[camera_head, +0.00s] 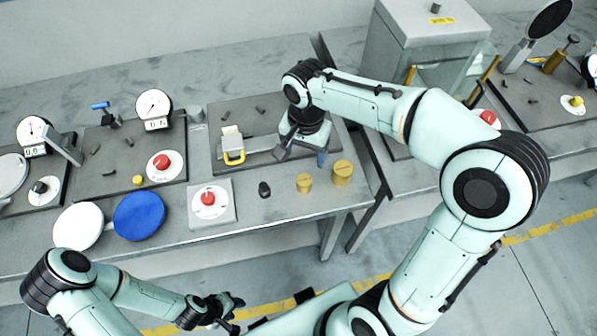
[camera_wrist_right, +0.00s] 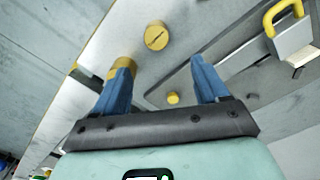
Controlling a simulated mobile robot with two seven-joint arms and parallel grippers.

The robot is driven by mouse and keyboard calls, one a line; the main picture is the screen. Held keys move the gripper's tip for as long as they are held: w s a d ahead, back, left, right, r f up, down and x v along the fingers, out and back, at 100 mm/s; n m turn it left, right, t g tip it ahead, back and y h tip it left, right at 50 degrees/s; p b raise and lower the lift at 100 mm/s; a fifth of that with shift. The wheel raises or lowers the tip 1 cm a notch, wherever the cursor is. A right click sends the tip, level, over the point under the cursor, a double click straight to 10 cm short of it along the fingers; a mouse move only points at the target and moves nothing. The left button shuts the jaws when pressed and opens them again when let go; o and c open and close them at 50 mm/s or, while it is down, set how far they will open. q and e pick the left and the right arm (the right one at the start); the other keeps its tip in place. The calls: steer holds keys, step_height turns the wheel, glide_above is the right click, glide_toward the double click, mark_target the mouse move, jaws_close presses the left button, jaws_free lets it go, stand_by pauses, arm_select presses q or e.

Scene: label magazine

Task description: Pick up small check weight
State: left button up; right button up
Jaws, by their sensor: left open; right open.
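Two brass-yellow cylinders stand on the bench near its front edge. The smaller one, which looks like the small check weight (camera_head: 304,183), also shows in the right wrist view (camera_wrist_right: 156,35), beyond the fingertips and upright. The larger weight (camera_head: 343,172) is to its right and partly hidden behind a finger in the wrist view (camera_wrist_right: 120,72). My right gripper (camera_head: 302,152) is open and empty above the bench, behind the weights; its blue fingers (camera_wrist_right: 160,65) are spread and touch neither weight clearly. My left gripper (camera_head: 225,310) is open, low in front of the bench.
A dark tray (camera_head: 205,172) with a yellow-handled block (camera_head: 234,150) lies behind the weights. A small yellow knob (camera_wrist_right: 173,98) sits between my right fingers in view. A black piece (camera_head: 264,189) and a red button box (camera_head: 210,203) stand to the left.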

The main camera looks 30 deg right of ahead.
mark_target(304, 179)
steer(key=f, duration=0.4)
steer(key=s+f, duration=0.1)
steer(key=f, duration=0.1)
steer(key=shift+f, duration=0.1)
steer(key=shift+w+f, duration=0.1)
steer(key=shift+f, duration=0.4)
steer(key=shift+a+f, duration=0.15)
steer(key=shift+f, duration=2.2)
steer(key=c, duration=1.4)
arm_select(q)
steer(key=shift+s+f, duration=0.4)
steer(key=shift+s, duration=0.25)
arm_select(e)
steer(key=shift+r, duration=0.15)
steer(key=shift+r, duration=0.65)
arm_select(q)
steer(key=w+r+p, duration=0.1)
steer(key=w+r, duration=0.1)
steer(key=shift+w+r+p, duration=0.35)
steer(key=shift+r, duration=0.05)
arm_select(e)
step_height(304, 179, up, 19)
steer(key=shift+f, duration=0.2)
